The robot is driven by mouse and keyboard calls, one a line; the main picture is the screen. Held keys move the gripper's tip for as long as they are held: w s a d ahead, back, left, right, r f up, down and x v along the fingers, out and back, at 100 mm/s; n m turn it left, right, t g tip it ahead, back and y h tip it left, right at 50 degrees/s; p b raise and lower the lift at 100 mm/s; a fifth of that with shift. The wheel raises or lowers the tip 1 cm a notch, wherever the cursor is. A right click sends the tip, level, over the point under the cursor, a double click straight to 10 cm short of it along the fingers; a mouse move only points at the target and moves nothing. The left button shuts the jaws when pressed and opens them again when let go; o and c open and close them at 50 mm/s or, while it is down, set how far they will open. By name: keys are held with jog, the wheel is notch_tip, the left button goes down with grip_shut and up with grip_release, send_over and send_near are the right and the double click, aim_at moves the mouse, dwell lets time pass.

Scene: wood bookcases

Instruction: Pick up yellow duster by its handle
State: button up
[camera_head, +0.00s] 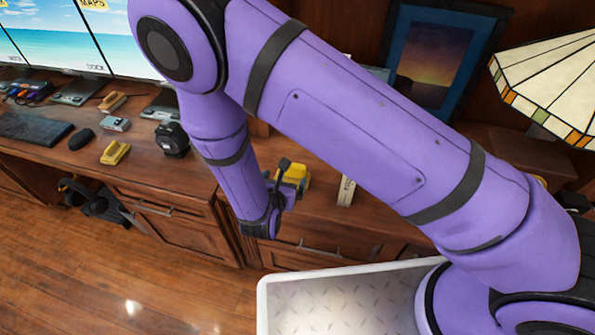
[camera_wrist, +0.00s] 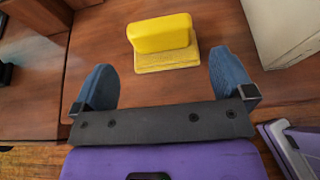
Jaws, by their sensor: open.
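The yellow duster (camera_wrist: 160,34) lies on the brown wood top, with a raised yellow block handle above a wider flat base. My gripper (camera_wrist: 165,72) is open and empty in the wrist view, with one blue-grey finger to each side. The duster is ahead of the fingertips, roughly centred between them, and a gap shows in front of its base. In the head view, the duster (camera_head: 298,172) is partly hidden behind my gripper (camera_head: 281,184).
A pale box (camera_wrist: 285,30) stands close to the right finger. In the head view, a similar yellow object (camera_head: 115,152), a mouse (camera_head: 81,139), a keyboard (camera_head: 32,127) and a black device (camera_head: 172,139) sit on the desk at left. A glass lamp (camera_head: 550,80) stands at right.

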aim_at(293, 165)
jog(key=x, duration=1)
jog(key=shift+w+f, duration=0.3)
jog(key=shift+c, duration=0.2)
jog(key=c, duration=0.7)
